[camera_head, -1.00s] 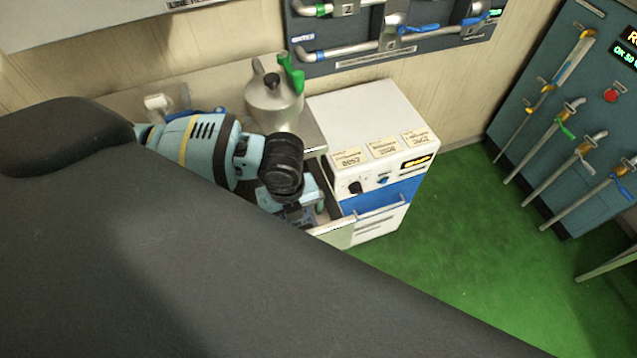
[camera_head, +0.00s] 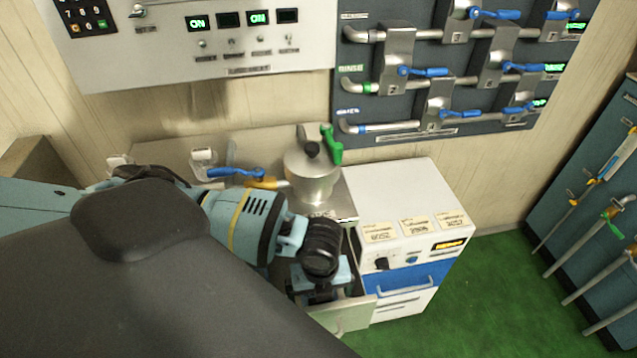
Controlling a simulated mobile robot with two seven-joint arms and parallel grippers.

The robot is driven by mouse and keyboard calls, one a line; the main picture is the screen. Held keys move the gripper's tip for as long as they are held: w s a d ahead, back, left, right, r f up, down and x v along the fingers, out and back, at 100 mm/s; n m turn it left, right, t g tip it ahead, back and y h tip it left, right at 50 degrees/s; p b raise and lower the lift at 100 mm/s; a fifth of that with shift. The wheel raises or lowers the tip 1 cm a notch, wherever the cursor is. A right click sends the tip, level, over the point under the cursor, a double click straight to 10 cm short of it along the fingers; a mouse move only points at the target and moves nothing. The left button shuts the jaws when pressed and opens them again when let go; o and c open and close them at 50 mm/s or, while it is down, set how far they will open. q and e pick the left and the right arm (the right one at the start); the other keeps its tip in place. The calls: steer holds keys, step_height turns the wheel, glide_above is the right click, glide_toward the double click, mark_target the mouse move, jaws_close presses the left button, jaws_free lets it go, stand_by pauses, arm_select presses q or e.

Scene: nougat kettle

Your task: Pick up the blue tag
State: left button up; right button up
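I cannot make out a blue tag in the camera_head view. My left gripper (camera_head: 322,292) points down into an open drawer (camera_head: 345,316) left of the white cabinet. The wrist hides its fingertips and most of the drawer's inside, so I cannot see whether it is open or holds anything. My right gripper is not in view.
A metal kettle (camera_head: 312,178) with a green handle stands on the counter behind my wrist. The white cabinet (camera_head: 405,200) with a blue drawer is close on the right. A valve panel (camera_head: 450,75) hangs behind. Green floor (camera_head: 480,290) is free at right.

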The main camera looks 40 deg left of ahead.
arm_select(q)
step_height(320, 180, down, 4)
steer(key=shift+w+f, duration=0.1)
steer(key=shift+w, duration=0.05)
steer(key=c, duration=1)
